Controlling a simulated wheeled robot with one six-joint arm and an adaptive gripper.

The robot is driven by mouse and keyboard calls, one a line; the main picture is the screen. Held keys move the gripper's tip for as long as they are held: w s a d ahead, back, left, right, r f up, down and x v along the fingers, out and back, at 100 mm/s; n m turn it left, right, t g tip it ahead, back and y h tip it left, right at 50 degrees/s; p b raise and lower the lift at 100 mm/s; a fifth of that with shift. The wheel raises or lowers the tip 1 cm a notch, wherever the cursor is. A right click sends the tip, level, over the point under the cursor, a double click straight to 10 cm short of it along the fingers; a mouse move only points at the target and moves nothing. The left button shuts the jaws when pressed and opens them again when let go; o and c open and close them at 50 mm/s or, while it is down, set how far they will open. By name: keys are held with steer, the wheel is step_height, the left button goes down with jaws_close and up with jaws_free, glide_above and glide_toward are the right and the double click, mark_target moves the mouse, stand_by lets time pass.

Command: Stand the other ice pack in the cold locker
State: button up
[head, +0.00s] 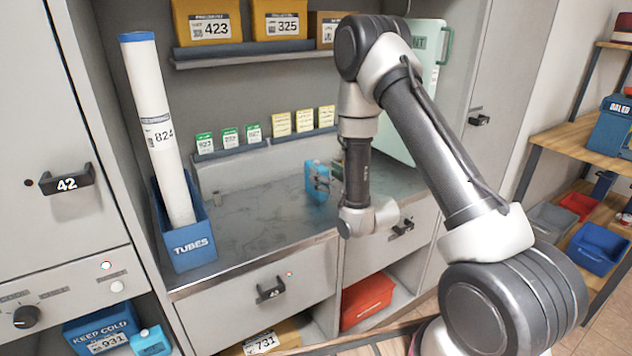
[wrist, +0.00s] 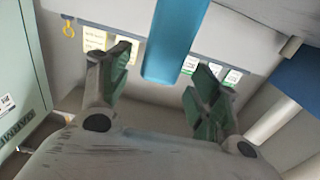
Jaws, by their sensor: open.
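A blue ice pack (head: 317,178) stands upright on the grey counter, just left of my arm's lower end. In the wrist view a blue ice pack (wrist: 175,38) shows beyond and between the fingers. My gripper (wrist: 160,70) is open, with a clear gap between its fingers and the pack. In the head view my arm's end hides most of the gripper. Another blue ice pack (head: 150,341) stands at lower left beside the blue KEEP COLD bin (head: 100,327), in the open cold locker under the knob panel.
A blue TUBES holder (head: 186,245) with a tall white tube (head: 158,125) stands at the counter's left end. A pale green box (head: 428,75) is at the right. Small cards (head: 281,123) line the back ledge. The counter's left middle is mostly clear.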

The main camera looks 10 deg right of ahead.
mark_target(309, 160)
steer(key=x, duration=0.5)
steer(key=shift+w+a+r, duration=0.1)
steer(key=shift+w+r, duration=0.1)
steer(key=shift+w, duration=0.15)
steer(key=shift+c, duration=0.3)
jaws_close()
